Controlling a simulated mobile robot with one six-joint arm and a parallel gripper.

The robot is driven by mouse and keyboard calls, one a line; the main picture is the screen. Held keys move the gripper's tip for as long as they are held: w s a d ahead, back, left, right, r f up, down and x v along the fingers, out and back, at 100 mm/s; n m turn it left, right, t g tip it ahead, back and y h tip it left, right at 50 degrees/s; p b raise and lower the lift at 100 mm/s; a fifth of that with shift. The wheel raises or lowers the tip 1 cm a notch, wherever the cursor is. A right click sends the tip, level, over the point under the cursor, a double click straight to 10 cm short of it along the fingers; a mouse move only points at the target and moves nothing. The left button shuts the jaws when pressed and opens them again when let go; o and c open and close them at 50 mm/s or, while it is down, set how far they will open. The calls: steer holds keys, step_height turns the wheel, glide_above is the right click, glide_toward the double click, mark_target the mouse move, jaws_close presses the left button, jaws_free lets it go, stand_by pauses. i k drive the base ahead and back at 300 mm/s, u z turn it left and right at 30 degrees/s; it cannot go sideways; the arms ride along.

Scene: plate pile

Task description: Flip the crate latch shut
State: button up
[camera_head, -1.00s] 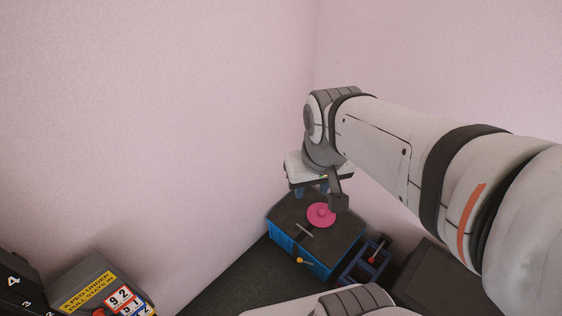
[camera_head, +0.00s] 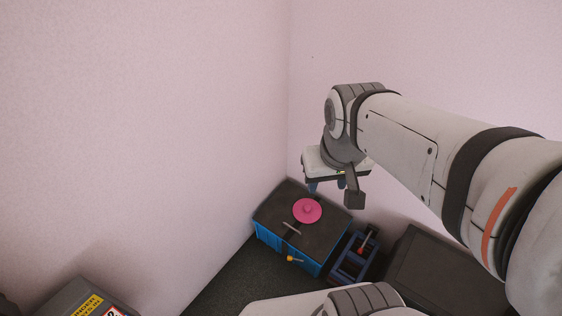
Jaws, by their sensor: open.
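The crate is a blue box (camera_head: 268,237) with a dark top (camera_head: 275,207), standing on the floor by the wall corner. A yellow-ended piece (camera_head: 295,260), which looks like the latch, sticks out at its front side. It is too small to tell its exact position. A pale bar (camera_head: 292,229) lies on the dark top near a pink disc with a round knob (camera_head: 307,211). My gripper (camera_head: 327,186) is open, above the far right part of the crate. Its blue fingers point down, apart from the latch, with nothing visible between them.
A dark blue frame (camera_head: 352,262) with a red-ended lever stands right of the crate. A large dark box (camera_head: 445,272) is farther right. A grey box with a yellow label (camera_head: 85,303) is at the lower left. Pink walls close in behind; dark floor (camera_head: 225,283) is free left of the crate.

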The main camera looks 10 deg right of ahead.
mark_target(289, 258)
steer(key=z, duration=0.25)
steer(key=k, duration=0.5)
steer(key=z, duration=0.85)
steer(key=k, duration=1.65)
steer(key=u, duration=0.8)
steer(key=k, duration=0.7)
steer(key=z, duration=0.25)
steer(key=i, duration=0.7)
steer(key=u, duration=0.05)
